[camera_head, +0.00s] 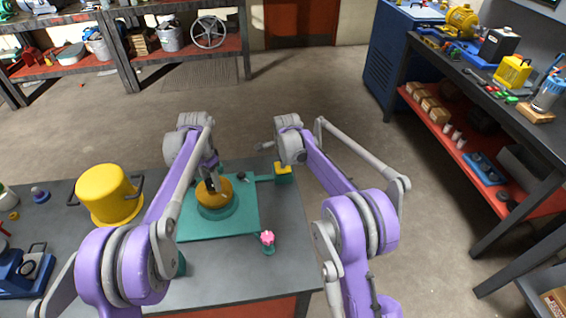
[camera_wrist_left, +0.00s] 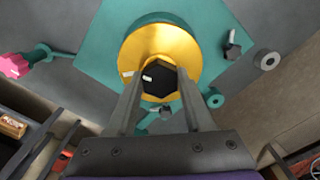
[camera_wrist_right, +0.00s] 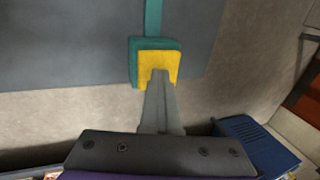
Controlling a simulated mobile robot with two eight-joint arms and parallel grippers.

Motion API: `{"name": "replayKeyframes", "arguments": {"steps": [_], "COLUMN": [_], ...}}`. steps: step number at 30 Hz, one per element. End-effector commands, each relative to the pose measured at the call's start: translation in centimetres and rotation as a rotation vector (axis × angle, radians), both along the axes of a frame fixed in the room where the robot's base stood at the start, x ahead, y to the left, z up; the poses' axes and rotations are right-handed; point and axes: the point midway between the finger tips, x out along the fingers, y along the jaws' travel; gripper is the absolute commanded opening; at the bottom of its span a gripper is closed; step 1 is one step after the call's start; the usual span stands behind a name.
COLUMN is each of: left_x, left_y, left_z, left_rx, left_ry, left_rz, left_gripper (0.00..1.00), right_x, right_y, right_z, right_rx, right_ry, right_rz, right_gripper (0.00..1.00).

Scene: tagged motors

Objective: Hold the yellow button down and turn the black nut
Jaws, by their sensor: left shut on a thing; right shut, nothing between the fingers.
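The black nut (camera_wrist_left: 160,78) is a hexagon in the middle of a yellow disc (camera_wrist_left: 165,47) on a teal plate (camera_head: 240,222). The disc also shows in the head view (camera_head: 222,198). My left gripper (camera_wrist_left: 160,80) is shut on the nut, with one finger on each side of it. The yellow button (camera_wrist_right: 150,66) sits on a teal block (camera_wrist_right: 134,62) at the plate's right side; it also shows in the head view (camera_head: 281,166). My right gripper (camera_wrist_right: 160,74) is shut and empty, its fingertips over the button. I cannot tell how far the button is pressed.
A yellow pot (camera_head: 108,192) stands left on the grey table. A pink knob (camera_head: 267,238) stands on a teal post near the plate's front right. A small black piece (camera_wrist_left: 232,51) is on the plate. Bare table lies right of the pink knob.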

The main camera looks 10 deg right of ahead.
Motion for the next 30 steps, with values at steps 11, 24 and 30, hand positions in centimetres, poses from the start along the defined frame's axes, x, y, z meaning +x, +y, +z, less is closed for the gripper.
{"name": "replayKeyframes", "arguments": {"steps": [11, 24, 30], "left_x": [-0.04, 0.01, 0.04], "left_y": [0.0, 0.01, 0.02], "left_z": [-0.11, -0.08, -0.08], "left_rx": [0.0, 0.0, 0.0], "left_ry": [0.001, 0.001, 0.001], "left_rz": [-0.002, -0.344, -0.655], "left_gripper": [1.0, 1.0, 1.0], "right_x": [-0.04, -0.04, -0.04], "right_y": [-0.01, 0.0, 0.0], "right_z": [-0.13, -0.12, -0.12], "right_rx": [0.0, 0.0, 0.0], "right_ry": [0.001, 0.001, 0.001], "right_rz": [0.0, 0.0, 0.0], "right_gripper": [0.0, 0.0, 0.0]}}
